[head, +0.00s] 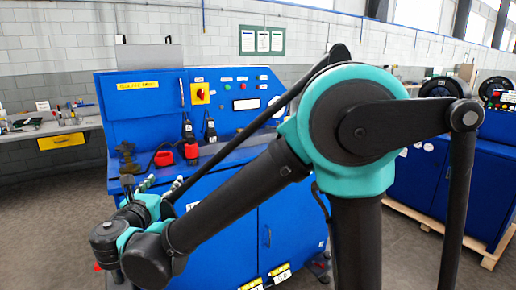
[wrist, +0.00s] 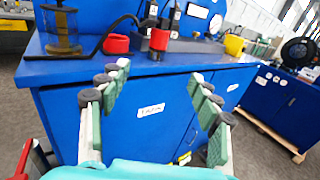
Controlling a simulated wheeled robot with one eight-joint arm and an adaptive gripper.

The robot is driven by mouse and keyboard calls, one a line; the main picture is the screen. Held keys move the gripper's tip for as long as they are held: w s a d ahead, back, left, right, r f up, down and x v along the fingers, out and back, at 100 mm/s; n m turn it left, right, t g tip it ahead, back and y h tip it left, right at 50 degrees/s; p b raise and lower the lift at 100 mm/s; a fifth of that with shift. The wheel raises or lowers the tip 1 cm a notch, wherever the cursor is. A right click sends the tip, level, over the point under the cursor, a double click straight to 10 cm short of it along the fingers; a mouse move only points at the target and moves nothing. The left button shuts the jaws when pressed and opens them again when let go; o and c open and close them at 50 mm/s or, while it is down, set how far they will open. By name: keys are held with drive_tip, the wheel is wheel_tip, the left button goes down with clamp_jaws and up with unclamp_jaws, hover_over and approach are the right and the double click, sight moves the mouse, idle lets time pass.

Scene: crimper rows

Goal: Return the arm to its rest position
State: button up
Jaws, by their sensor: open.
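My arm, black and teal, fills the right and centre of the head view and folds down to the left. My gripper (wrist: 160,98) shows in the wrist view with its green-padded fingers spread wide apart and nothing between them. In the head view the gripper (head: 161,184) is small and partly hidden behind my wrist, in front of the blue crimper machine (head: 230,225). In the wrist view the fingers are in front of the machine's blue cabinet front (wrist: 150,110), below its worktop edge. I cannot tell the exact gap.
On the worktop are two red items (wrist: 116,43) (wrist: 160,39), a yellow cup (wrist: 234,45) and a clear container (wrist: 60,30). A second blue machine (head: 420,180) stands on a pallet at right. A side bench (head: 60,130) is at left. Floor (head: 50,210) at left is clear.

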drive_tip(key=w+d+f+m+g+h, duration=0.1)
drive_tip(key=w+d+f+m+g, duration=0.3)
drive_tip(key=d, duration=0.6)
drive_tip(key=w+d+f+m+g+h, duration=0.1)
drive_tip(key=d+f+m+g+h, duration=0.1)
drive_tip(key=d+f+m, duration=0.65)
drive_tip(key=w+d+f+m+g+h, duration=0.1)
drive_tip(key=w+d+f+m+g, duration=0.2)
drive_tip(key=d, duration=1)
drive_tip(key=s+d+f+m+g+y, duration=0.4)
drive_tip(key=s+d+f+m, duration=0.8)
drive_tip(key=m, duration=0.7)
drive_tip(key=shift+s+d+g, duration=0.4)
drive_tip(key=shift+s+d, duration=0.85)
drive_tip(key=shift+d, duration=0.05)
drive_tip(key=shift+m, duration=0.25)
